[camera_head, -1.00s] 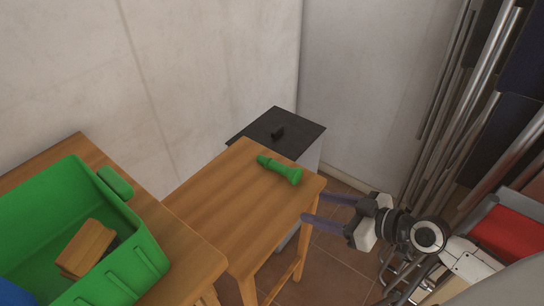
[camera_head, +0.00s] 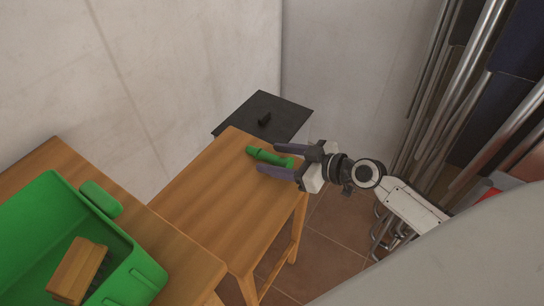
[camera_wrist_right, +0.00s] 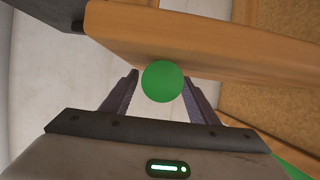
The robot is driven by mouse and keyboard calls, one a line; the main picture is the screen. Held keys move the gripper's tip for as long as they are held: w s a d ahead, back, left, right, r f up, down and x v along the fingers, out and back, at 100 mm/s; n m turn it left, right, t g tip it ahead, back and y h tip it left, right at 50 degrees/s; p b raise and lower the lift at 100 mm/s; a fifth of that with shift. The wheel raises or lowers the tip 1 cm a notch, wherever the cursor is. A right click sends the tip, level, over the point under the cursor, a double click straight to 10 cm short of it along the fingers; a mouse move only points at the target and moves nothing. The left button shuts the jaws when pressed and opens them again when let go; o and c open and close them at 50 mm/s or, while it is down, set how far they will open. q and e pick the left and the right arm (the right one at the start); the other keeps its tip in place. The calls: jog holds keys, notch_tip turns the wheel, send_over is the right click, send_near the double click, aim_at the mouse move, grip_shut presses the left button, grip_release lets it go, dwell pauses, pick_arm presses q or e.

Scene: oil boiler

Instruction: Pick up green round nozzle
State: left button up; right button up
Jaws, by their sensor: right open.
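The green round nozzle (camera_head: 266,155) lies on its side on the small wooden table (camera_head: 205,195), near its far right end. My right gripper (camera_head: 268,158) is open, its fingers reaching in from the right around the nozzle, one on the far side and one on the near side. In the right wrist view the nozzle's round green end (camera_wrist_right: 162,81) sits between the two open fingers (camera_wrist_right: 162,88). Part of the nozzle is hidden by the gripper in the head view. I cannot tell whether a finger touches it. My left gripper is out of view.
A green crate (camera_head: 150,268) with a wooden brush-like block (camera_head: 78,270) inside stands on a wooden table at the left. A dark-topped cabinet (camera_head: 285,118) stands behind the small table. Metal poles (camera_head: 470,120) lean at the right. The small table's left part is clear.

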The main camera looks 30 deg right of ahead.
jog(key=shift+x, duration=0.75)
jog(key=c, duration=1)
jog(key=shift+c, duration=0.2)
